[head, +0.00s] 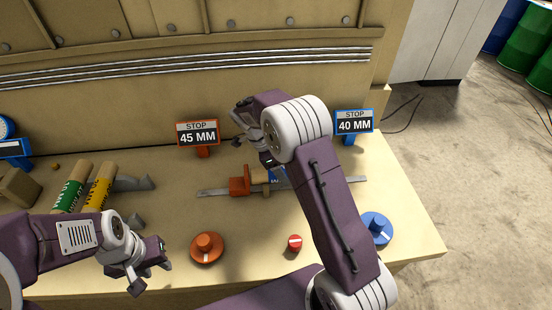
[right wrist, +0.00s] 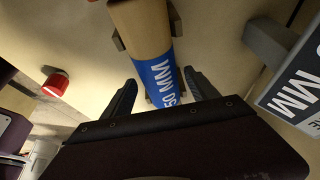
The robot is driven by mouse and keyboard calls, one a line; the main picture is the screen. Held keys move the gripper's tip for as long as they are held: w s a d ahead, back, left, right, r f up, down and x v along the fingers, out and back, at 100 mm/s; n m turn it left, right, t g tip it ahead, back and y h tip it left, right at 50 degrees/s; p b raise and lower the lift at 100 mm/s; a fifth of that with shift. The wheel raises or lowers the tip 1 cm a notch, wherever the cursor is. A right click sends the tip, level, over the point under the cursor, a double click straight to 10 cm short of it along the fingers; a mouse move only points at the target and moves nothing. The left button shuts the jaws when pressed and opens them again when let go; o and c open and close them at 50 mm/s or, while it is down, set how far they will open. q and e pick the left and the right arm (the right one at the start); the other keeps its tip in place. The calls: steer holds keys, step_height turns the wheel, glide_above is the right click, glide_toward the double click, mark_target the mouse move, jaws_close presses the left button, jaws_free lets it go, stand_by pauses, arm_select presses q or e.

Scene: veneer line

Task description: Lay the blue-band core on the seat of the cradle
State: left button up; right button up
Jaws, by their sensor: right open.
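The blue-band core (right wrist: 158,72) is a tan tube with white lettering on its blue band. In the right wrist view it lies between the two fingers of my right gripper (right wrist: 162,95), with small brown blocks (right wrist: 118,40) beside it. My right gripper is open. In the head view my right gripper (head: 262,158) and its arm cover most of the core (head: 257,177), which shows beside an orange block on a grey rail. I cannot tell which part is the cradle's seat. My left gripper (head: 150,272) is apart, at the front left, its jaws seemingly open and empty.
A green-band core (head: 72,188) and a yellow-band core (head: 99,187) lie at left. Signs read 45 MM (head: 198,134) and 40 MM (head: 354,122). The grey rail (head: 215,192) has an orange block (head: 239,186). An orange knob (head: 207,248), red button (head: 294,242) and blue knob (head: 377,228) stand in front.

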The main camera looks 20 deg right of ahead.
steer(key=v, duration=1.1)
steer(key=s+f+n+t+y, duration=0.1)
steer(key=s+f+n+y, duration=0.1)
steer(key=s+f+n, duration=0.3)
steer(key=s+f+n+t+y, duration=0.1)
steer(key=s+f+n, duration=0.4)
steer(key=s+n, duration=0.9)
steer(key=shift+s+a+n+y, duration=0.15)
steer(key=shift+a+n+y, duration=0.1)
steer(key=shift+n+y, duration=0.55)
